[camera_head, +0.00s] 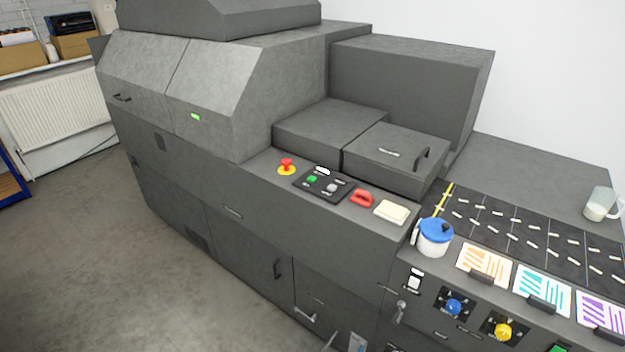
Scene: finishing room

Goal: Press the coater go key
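A large dark grey machine (240,185) fills the middle of the view. On its front ledge is a black control panel (322,193) with a green key (312,179), a grey round key (331,187) and a small white label above them. A red mushroom button on a yellow base (286,167) is just left of the panel. At the bottom right edge another green piece (559,349) is partly cut off. I cannot read any label that says which key belongs to the coater. Neither of my grippers is in view.
A red clip-like object (362,198) and a cream pad (391,212) lie right of the panel. A white pot with a blue lid (434,238), coloured cards (541,289), a blue knob (453,307) and a yellow knob (503,331) are farther right. The left floor (90,260) is clear.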

